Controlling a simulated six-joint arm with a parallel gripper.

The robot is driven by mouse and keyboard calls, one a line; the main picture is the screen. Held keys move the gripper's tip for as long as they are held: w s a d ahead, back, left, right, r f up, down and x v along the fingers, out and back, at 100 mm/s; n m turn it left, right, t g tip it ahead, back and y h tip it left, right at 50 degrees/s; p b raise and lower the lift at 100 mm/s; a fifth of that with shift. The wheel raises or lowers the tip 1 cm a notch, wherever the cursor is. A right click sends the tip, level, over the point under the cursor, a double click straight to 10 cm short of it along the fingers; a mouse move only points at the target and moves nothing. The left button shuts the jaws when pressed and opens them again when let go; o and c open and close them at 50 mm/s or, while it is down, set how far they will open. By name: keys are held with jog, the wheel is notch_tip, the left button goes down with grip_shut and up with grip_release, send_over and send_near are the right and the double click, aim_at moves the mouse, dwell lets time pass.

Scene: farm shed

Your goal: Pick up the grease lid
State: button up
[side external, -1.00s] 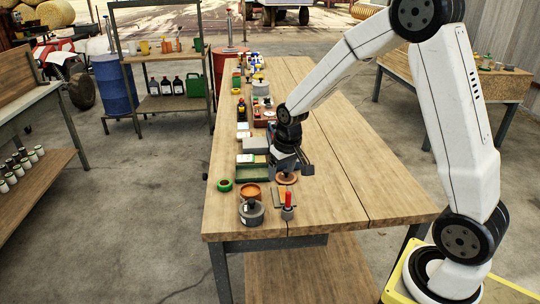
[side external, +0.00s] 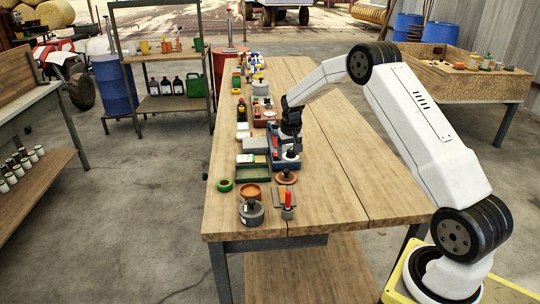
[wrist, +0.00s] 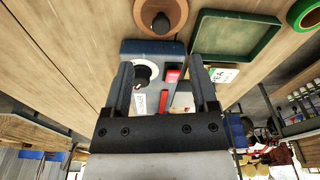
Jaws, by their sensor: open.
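A brown round lid with a dark knob (side external: 286,178) lies flat on the table; it also shows at the top of the wrist view (wrist: 162,16). A grey round piece with a black knob (side external: 251,213) stands near the table's front edge; no label shows which one is the grease lid. My gripper (side external: 288,152) is open and empty, behind the brown lid and over a blue-grey box. In the wrist view its two fingers (wrist: 163,85) straddle part of this box (wrist: 135,48), with its white dial and red switch. Whether they touch it I cannot tell.
A green tray (wrist: 238,36) and a green ring (side external: 225,185) lie left of the brown lid. An orange bowl (side external: 250,191) and a red-handled tool (side external: 288,205) are near the front. Several items line the table's left side; the right side of the table (side external: 345,180) is clear.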

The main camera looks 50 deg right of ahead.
aim_at(286, 170)
jog(key=shift+f, duration=0.1)
jog(key=shift+w+f, duration=0.1)
jog(key=shift+f, duration=1.1)
jog(key=shift+w+d+f, duration=0.1)
jog(key=shift+w+f, duration=0.05)
jog(key=shift+f, duration=1.15)
jog(key=shift+w+d+f, duration=0.1)
jog(key=shift+w+f, duration=0.05)
jog(key=shift+f, duration=1.1)
grip_shut()
